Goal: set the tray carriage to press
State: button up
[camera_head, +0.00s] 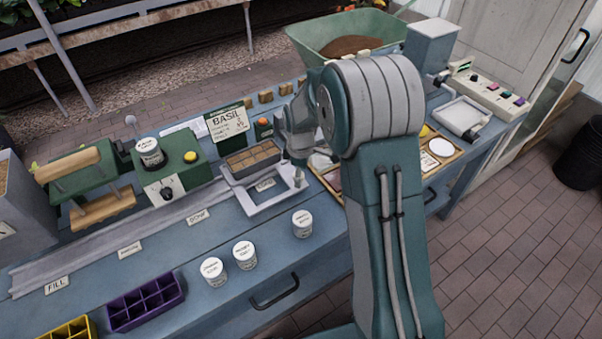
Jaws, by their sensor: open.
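The tray carriage (270,207) is a light grey frame at the right part of the rail (110,248), with a small upright post on its right side. A tray of brown soil (252,158) sits at its back. My gripper (297,158) is just behind and above the carriage's right side; it is open, and my arm hides part of it. I cannot tell whether it touches the carriage. Labels run along the rail's front: FILL (56,284) at the left end, a small blurred label (129,248), another (197,217), and one by the carriage (264,184).
A green press-like machine (75,180) and a green box with a yellow button (190,157) stand behind the rail. White cups (244,254) stand in front, with a purple tray (146,301) at the lower left. A BASIL sign (227,121) stands behind the carriage.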

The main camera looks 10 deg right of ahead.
jog(key=shift+a+f, duration=0.1)
jog(key=shift+a, duration=0.6)
jog(key=c, duration=0.5)
jog(key=shift+d, duration=0.4)
grip_shut()
jog(key=s+a, duration=0.4)
jog(key=a, duration=0.8)
jog(key=s+a, duration=0.4)
jog(key=a, duration=0.9)
jog(key=s+a, duration=0.4)
jog(key=a, duration=0.9)
jog(key=shift+s+f, duration=0.2)
jog(key=shift+s, duration=0.15)
jog(key=o, duration=0.5)
grip_release()
jog(key=shift+r, duration=0.1)
jog(key=shift+w+a+r, duration=0.1)
